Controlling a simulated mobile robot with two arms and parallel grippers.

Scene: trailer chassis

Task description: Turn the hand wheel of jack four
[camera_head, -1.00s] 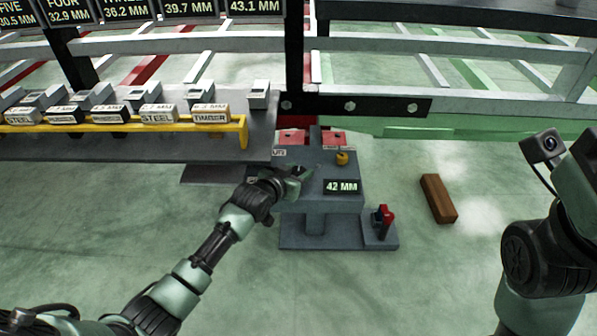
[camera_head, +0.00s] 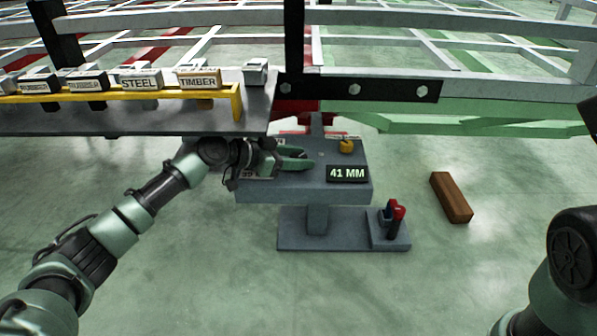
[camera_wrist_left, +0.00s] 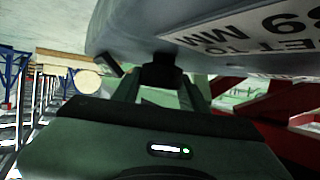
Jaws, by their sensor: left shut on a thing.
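The grey jack (camera_head: 258,193) stands below the trailer beam, with a readout (camera_head: 347,174) showing 41 MM. My left gripper (camera_head: 303,157) lies over the left part of its top in the head view. In the left wrist view its fingers (camera_wrist_left: 160,90) close on a dark part (camera_wrist_left: 161,72) under a rounded grey body (camera_wrist_left: 130,25). I take this dark part for the hand wheel's grip; the rest of the wheel is not clear. An upside-down label (camera_wrist_left: 250,35) there reads SET TO 39 MM. My right gripper is out of view.
A yellow knob (camera_head: 346,146) sits on the jack top. A red-handled device (camera_head: 397,212) stands on the base's right. A brown block (camera_head: 451,197) lies on the floor. A shelf with a yellow rail (camera_head: 150,98) holds labelled blocks above my left arm.

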